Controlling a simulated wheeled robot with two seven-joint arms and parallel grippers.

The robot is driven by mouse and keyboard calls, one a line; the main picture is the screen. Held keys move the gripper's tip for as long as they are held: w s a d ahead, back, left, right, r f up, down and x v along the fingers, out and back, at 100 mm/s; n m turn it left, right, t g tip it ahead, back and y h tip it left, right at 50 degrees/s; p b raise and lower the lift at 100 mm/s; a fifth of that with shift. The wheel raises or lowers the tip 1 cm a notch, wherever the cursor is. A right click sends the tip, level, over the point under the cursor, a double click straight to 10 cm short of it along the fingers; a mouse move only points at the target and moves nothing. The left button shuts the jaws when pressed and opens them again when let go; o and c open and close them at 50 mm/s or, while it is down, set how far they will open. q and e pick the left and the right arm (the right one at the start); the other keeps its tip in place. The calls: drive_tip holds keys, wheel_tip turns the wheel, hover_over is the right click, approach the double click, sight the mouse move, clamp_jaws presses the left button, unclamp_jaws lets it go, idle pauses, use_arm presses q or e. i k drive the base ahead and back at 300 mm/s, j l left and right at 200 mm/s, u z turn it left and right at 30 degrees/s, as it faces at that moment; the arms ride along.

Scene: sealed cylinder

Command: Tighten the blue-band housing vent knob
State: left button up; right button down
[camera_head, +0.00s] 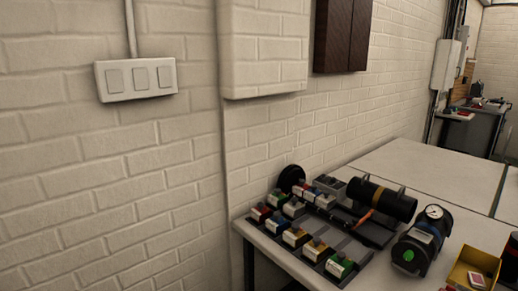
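A dark cylindrical housing (434,234) with a round white gauge on top lies at the right of the workbench. A bluish band seems to run around it, but it is small and hard to make out. A green round part (408,256) sits on its near end; I cannot tell whether this is the vent knob. A second black cylinder (400,205) with a yellow band lies behind it to the left. Neither of my grippers shows in the view.
Several small blocks with coloured tops (296,237) stand in rows on the bench's left part. An orange-handled item (365,217) lies near the yellow-band cylinder. A yellow bin (472,268) stands at the lower right. The bench top (425,163) behind is clear; a brick wall is at left.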

sight(409, 255)
drive_tip(key=k+z, duration=0.1)
drive_tip(key=z, duration=1.05)
